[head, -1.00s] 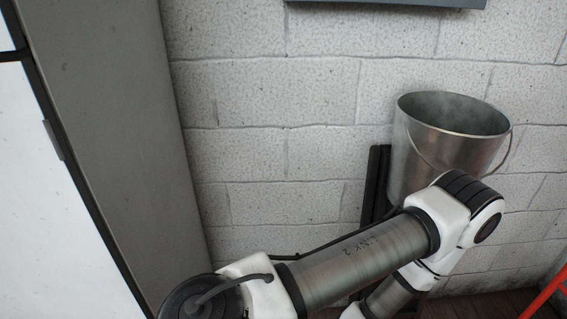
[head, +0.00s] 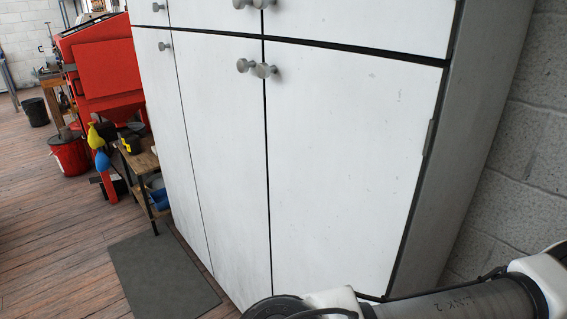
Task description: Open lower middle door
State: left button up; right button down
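A white cabinet with a grey side fills the middle of the head view. Its lower middle door (head: 222,150) is shut, flush with the doors beside it. Its round grey knob (head: 243,65) sits at the door's top right corner, close beside the knob (head: 265,70) of the lower right door (head: 345,165). The lower left door (head: 165,120) has its own knob (head: 164,46) and is also shut. Neither gripper is in view. Part of one of my arms shows at the bottom right, in front of the cabinet's lower right corner.
A dark mat (head: 165,272) lies on the wooden floor before the cabinet. Left of it stand a small wooden table (head: 145,162), a red machine (head: 105,70) and a red bucket (head: 70,155). A block wall (head: 520,170) is at the right. Floor at lower left is clear.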

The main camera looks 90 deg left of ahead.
aim_at(223, 97)
jog(key=k+u, duration=0.2)
jog(key=u, duration=0.3)
jog(key=k+j+u, duration=0.1)
jog(key=k+u, duration=0.15)
jog(key=u, duration=0.25)
jog(key=k+j+u, duration=0.15)
jog(key=u, duration=0.35)
jog(key=j+u, duration=0.1)
jog(key=u, duration=0.3)
jog(key=k+j+u, duration=0.1)
jog(key=u, duration=0.3)
jog(key=j+u, duration=0.15)
jog(key=u, duration=0.25)
